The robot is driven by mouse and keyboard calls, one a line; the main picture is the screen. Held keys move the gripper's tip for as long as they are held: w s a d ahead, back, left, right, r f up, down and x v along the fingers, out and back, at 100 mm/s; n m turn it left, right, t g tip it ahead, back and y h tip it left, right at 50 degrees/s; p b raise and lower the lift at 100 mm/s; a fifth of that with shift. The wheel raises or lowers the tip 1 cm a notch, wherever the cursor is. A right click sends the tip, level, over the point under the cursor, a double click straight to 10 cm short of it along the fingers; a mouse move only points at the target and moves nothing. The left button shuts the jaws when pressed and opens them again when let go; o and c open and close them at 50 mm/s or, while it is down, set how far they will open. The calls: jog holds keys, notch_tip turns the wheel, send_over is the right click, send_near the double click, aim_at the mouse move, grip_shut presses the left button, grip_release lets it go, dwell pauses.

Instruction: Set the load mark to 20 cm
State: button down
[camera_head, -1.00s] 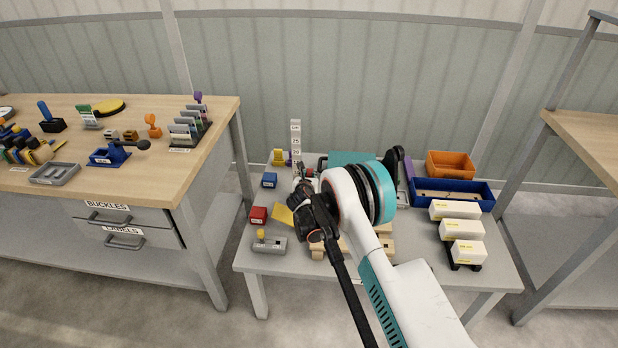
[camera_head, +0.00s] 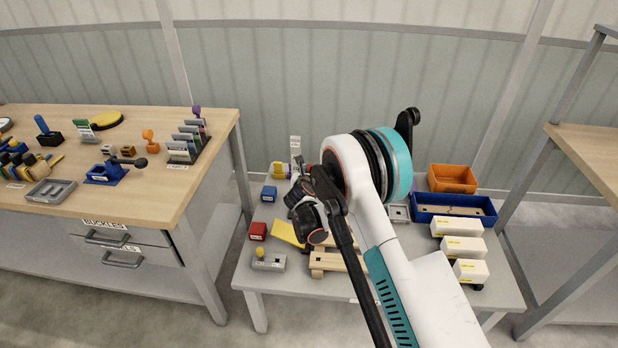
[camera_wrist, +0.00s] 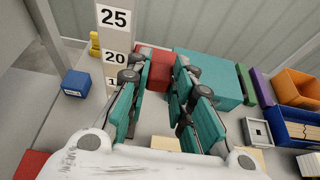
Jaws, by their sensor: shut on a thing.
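A white upright scale post (camera_wrist: 115,38) stands at the left of the wrist view, with labels 25 and 20 and a partly covered one below. It also shows in the head view (camera_head: 295,146), where its labels are too small to read. My gripper (camera_wrist: 155,76) has its teal fingers on either side of a red block (camera_wrist: 157,66) just right of the post, and is shut on it. The block shows near the height of the 20 label in the wrist view, but the slant prevents an exact reading. In the head view my arm hides most of the fingers and block.
A large teal box (camera_wrist: 208,68) stands behind the fingers. A blue block (camera_wrist: 77,84) lies left of the post. Orange (camera_head: 452,178) and blue (camera_head: 490,216) bins and white boxes (camera_head: 461,249) fill the table's right side. A wooden workbench (camera_head: 215,117) stands at left.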

jog(key=c, duration=1.7)
grip_release()
jog(key=shift+s, duration=0.1)
jog(key=v, duration=1.1)
jog(key=shift+s+r, duration=0.2)
jog(key=shift+s, duration=0.15)
